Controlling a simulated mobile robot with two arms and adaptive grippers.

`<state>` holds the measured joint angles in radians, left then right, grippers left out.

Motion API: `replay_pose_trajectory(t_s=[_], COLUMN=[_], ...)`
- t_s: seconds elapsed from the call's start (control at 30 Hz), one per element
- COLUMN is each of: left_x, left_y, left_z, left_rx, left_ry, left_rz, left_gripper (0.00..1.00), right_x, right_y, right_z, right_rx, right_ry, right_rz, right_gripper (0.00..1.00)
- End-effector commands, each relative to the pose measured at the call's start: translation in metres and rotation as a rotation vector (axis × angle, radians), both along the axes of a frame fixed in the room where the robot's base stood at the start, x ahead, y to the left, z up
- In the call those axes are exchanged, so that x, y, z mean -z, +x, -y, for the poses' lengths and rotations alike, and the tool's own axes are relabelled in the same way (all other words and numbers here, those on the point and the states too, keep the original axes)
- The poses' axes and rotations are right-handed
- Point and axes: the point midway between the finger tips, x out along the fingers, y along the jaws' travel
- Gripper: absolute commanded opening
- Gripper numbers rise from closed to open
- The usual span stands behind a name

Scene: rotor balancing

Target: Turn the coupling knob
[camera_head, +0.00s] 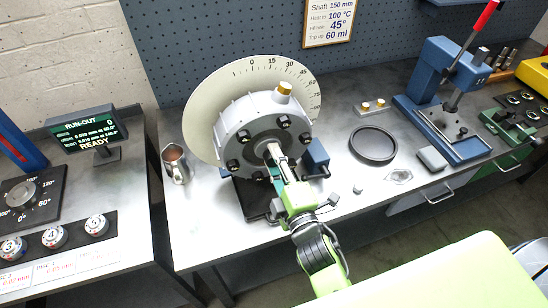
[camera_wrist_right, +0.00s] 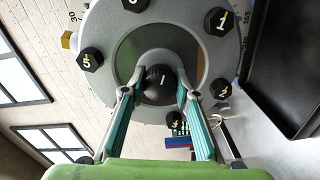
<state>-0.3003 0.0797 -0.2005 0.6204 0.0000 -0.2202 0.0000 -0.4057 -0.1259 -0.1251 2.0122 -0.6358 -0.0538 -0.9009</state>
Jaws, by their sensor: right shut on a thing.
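The grey rotor housing (camera_head: 240,133) stands on the bench in front of a pale round dial with degree marks. The coupling knob (camera_wrist_right: 159,76) is a dark round knob with a white mark at the centre of the face. My right gripper (camera_head: 274,158) reaches up to the centre of the face. In the wrist view its two fingers (camera_wrist_right: 160,88) are closed around the knob, one on each side. In the head view the fingers largely hide the knob. My left gripper is not in view.
A run-out display (camera_head: 86,131) reads READY at the left. A metal jug (camera_head: 176,164) stands left of the rotor. A black ring (camera_head: 373,145) and a blue lever press (camera_head: 440,95) are to the right.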

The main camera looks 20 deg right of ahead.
Motion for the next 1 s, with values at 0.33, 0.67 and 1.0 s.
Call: replay_pose_trajectory(t_s=[0.33,0.67,1.0], left_x=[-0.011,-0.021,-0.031], left_y=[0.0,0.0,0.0], left_z=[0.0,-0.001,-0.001], left_rx=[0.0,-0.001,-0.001], left_ry=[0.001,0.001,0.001], left_rz=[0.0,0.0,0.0], left_gripper=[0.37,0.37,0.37], right_x=[-0.001,0.0,0.0], right_y=[0.0,0.0,0.0], right_z=[0.0,-0.001,-0.001], right_rx=[0.001,0.001,0.0], right_ry=[0.331,0.642,0.924], right_rz=[-0.011,-0.023,-0.033], right_gripper=[0.07,0.07,0.07])
